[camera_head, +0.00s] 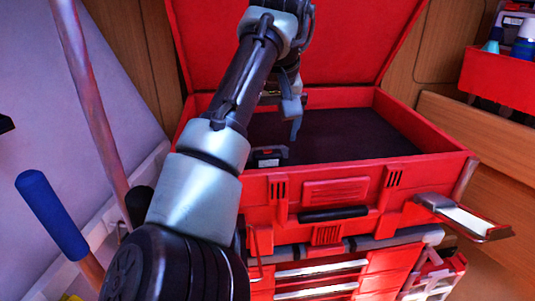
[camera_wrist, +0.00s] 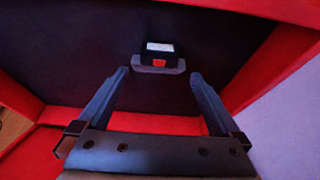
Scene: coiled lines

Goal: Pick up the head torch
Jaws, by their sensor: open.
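The head torch (camera_wrist: 158,63) is a small dark unit with a pale panel and a red patch. It lies on the dark floor of the open red toolbox (camera_head: 345,165). In the head view the head torch (camera_head: 268,155) shows near the box's front wall, partly covered by my arm. My gripper (camera_wrist: 158,85) is open and empty. In the wrist view its two fingers point toward the head torch, which lies just beyond the tips and between their lines. In the head view my gripper (camera_head: 293,125) is inside the box, mostly hidden behind my arm.
The toolbox's raised lid (camera_head: 350,40) stands behind. Its red walls surround the floor, which is otherwise bare. A metal-edged flap (camera_head: 465,217) juts out at the right. A red bin (camera_head: 500,78) with bottles is at upper right. A blue-handled tool (camera_head: 52,213) leans at left.

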